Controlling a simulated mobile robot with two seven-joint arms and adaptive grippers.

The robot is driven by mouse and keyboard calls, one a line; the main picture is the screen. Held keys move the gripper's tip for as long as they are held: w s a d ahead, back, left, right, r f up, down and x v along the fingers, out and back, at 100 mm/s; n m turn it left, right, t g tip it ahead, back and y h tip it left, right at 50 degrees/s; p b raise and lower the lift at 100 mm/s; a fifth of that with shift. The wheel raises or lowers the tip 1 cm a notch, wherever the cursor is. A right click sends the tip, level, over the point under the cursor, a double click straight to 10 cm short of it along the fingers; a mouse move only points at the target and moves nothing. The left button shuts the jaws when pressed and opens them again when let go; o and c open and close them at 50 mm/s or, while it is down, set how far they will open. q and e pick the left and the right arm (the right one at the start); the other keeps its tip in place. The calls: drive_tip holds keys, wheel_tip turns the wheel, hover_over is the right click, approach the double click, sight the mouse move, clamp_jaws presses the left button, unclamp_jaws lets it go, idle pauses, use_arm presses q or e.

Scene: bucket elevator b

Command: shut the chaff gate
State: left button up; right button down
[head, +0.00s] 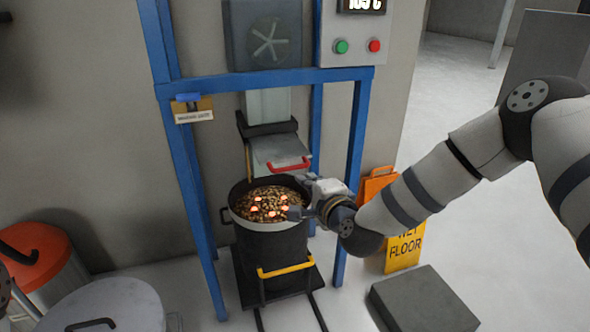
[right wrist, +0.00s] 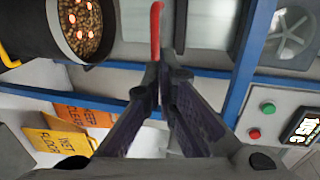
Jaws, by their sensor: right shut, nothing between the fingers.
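The chaff gate appears to be the grey plate (head: 284,150) with a red bar handle (head: 290,165), below the chute and above the bucket; the name is not readable on it. In the right wrist view the red handle (right wrist: 155,32) stands just beyond my fingertips. My right gripper (head: 303,181) is shut and empty, close to the handle's right end and above the bucket's right rim. In the wrist view its fingers (right wrist: 162,78) meet at the tips; whether they touch the handle I cannot tell. My left gripper does not show.
A black bucket (head: 270,240) of brown pieces with glowing bits stands below the plate. A blue frame (head: 190,180) surrounds it. A yellow wet-floor sign (head: 404,248), an orange sign (head: 376,184) and a grey block (head: 424,300) stand right. Lidded bins (head: 105,305) stand left.

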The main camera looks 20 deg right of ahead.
sight(292, 168)
drive_tip(key=x, duration=0.2)
drive_tip(key=b+x, duration=0.1)
drive_tip(key=x, duration=0.5)
drive_tip(key=shift+f, duration=0.3)
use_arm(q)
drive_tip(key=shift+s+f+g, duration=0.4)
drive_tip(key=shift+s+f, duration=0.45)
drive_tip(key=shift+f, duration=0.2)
use_arm(e)
drive_tip(key=shift+w+r, duration=0.1)
drive_tip(key=shift+w, duration=0.3)
